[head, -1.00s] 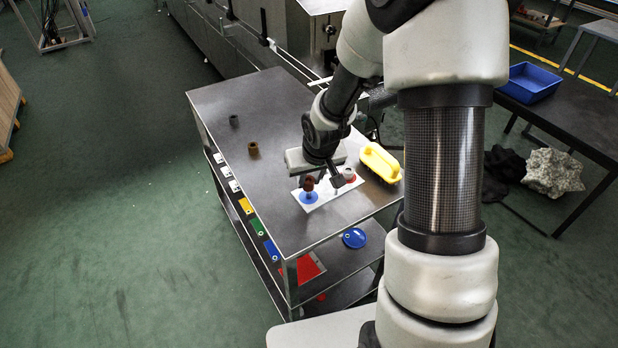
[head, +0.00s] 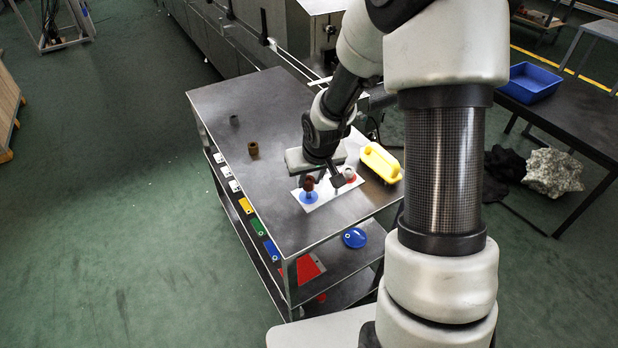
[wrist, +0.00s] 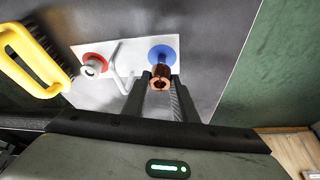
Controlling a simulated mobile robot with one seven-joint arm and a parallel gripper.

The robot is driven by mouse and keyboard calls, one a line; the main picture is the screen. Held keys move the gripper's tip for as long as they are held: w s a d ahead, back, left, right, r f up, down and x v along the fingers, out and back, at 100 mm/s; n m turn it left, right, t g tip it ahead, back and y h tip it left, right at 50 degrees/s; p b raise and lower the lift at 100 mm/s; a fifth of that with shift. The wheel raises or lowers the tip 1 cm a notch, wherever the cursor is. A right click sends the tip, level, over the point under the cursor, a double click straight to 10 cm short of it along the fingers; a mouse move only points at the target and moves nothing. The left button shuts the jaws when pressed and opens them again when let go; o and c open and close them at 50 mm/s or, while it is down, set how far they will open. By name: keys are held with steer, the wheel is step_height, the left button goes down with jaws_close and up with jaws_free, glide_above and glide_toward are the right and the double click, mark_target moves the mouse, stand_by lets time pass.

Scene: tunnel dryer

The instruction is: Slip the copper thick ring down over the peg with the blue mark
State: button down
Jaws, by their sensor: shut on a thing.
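The copper thick ring (wrist: 162,84) is held between the two fingers of my gripper (wrist: 161,92) in the wrist view. The ring also shows in the head view (head: 309,181), above the blue round mark (head: 309,197). In the wrist view the blue mark (wrist: 162,53) lies just beyond the ring on a white plate (wrist: 129,59). The peg at the blue mark is mostly hidden by the ring, so I cannot tell whether the ring is around it or only over it.
A red mark (wrist: 94,58) with a pale grey ring-shaped piece (wrist: 93,68) is on the same plate. A brown ring (head: 253,150) and a grey ring (head: 234,121) stand farther back on the steel table (head: 270,205).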

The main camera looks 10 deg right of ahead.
mark_target(310, 186)
steer(key=shift+f+b, duration=1.7)
steer(key=shift+f, duration=0.15)
steer(key=c, duration=1.4)
jaws_free()
steer(key=shift+o, duration=0.2)
steer(key=p+v, duration=0.6)
steer(key=v, duration=1.1)
steer(key=shift+r, duration=0.25)
steer(key=shift+s, duration=0.1)
